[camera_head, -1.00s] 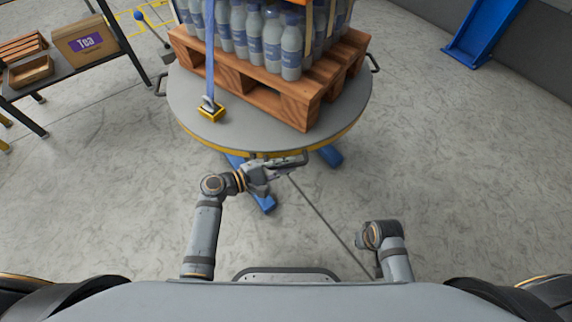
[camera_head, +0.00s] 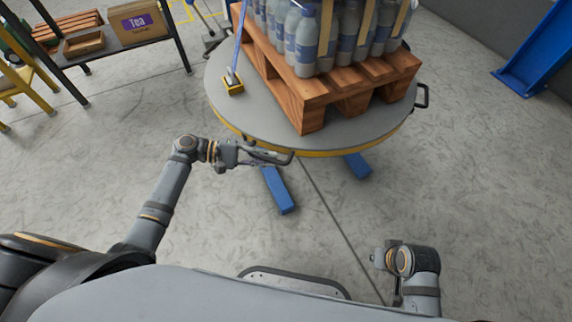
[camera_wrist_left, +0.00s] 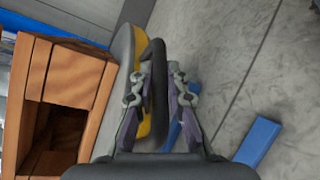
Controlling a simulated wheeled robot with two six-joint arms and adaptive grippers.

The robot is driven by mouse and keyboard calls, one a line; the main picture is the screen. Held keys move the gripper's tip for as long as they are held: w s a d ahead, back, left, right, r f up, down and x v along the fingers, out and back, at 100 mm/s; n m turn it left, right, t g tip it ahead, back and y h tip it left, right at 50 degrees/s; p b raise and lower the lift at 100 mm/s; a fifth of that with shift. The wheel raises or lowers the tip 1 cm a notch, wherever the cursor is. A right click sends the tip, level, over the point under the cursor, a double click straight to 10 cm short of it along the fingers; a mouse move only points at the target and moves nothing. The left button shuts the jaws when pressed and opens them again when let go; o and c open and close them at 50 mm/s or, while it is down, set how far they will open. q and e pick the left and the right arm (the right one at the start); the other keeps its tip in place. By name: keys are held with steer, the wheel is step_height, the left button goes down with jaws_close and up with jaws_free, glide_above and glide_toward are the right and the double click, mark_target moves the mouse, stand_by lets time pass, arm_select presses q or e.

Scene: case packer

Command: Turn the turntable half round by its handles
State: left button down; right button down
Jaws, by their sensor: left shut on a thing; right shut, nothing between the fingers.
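The turntable (camera_head: 262,116) is a round grey plate with a yellow rim, carrying a wooden pallet (camera_head: 313,112) of wrapped bottles (camera_head: 306,45). A dark handle (camera_head: 292,158) sticks out of its near edge; another handle (camera_head: 421,98) is at its right edge. My left gripper (camera_head: 250,154) is shut on the near handle. In the left wrist view the handle (camera_wrist_left: 152,60) runs between the fingers, beside the yellow rim. My right gripper (camera_head: 378,258) is shut and empty, well apart from the turntable, near my body; its fingers are hard to make out.
A yellow-and-black strap ratchet (camera_head: 232,88) sits on the plate. Blue legs (camera_head: 279,189) reach out below the turntable. A dark bench (camera_head: 95,50) with a Tea box (camera_head: 139,22) is at the left, a blue frame (camera_head: 535,55) at the right. The floor in front is clear.

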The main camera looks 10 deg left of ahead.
arm_select(q)
steer(key=shift+a, duration=0.3)
steer(key=c, duration=1.3)
jaws_free()
steer(key=shift+c, duration=0.2)
steer(key=v, duration=1.2)
steer(key=shift+w, duration=0.1)
